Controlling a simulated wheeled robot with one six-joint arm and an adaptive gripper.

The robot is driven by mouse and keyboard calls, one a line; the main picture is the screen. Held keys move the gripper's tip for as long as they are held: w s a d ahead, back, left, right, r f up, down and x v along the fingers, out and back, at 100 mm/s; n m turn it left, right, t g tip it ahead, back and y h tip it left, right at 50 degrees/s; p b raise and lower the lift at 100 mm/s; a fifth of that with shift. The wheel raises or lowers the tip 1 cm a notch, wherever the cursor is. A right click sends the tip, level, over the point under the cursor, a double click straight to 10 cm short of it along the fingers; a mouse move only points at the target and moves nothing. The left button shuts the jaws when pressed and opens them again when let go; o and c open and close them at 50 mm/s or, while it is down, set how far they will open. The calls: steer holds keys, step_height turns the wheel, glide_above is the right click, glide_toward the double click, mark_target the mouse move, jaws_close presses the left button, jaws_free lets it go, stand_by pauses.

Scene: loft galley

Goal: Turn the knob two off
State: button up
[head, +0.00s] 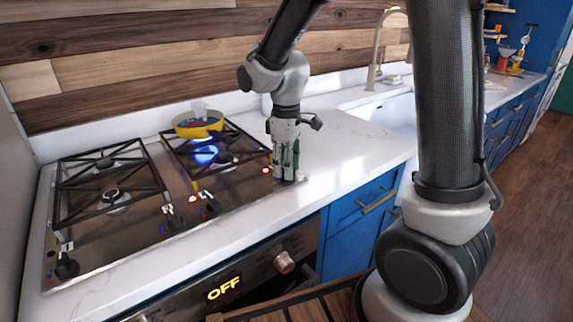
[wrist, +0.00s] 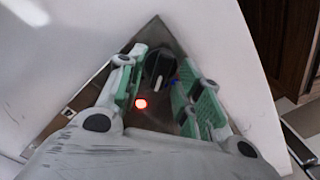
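My gripper (head: 287,172) points down over the right front corner of the stove. In the wrist view, my gripper (wrist: 160,85) is open, with its green-padded fingers on either side of a black knob (wrist: 157,68). I cannot tell whether they touch it. A red light (wrist: 140,103) glows beside this knob; it also shows in the head view (head: 266,170). In the head view the gripper hides this knob, and no number on it can be read. Other black knobs stand along the stove front: far left (head: 66,265), middle (head: 174,220) and right of middle (head: 211,205).
A blue flame (head: 205,154) burns on the right side of the stove (head: 125,230). A yellow pan (head: 198,124) sits behind it. Another red light (head: 193,199) glows near the middle knobs. The oven display (head: 224,287) reads OFF. White counter (head: 345,150) lies clear to the right.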

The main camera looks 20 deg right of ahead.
jaws_close()
steer(key=shift+m, duration=0.3)
steer(key=shift+w+d+m, duration=0.1)
steer(key=shift+m, duration=3)
steer(key=shift+o, duration=0.6)
jaws_free()
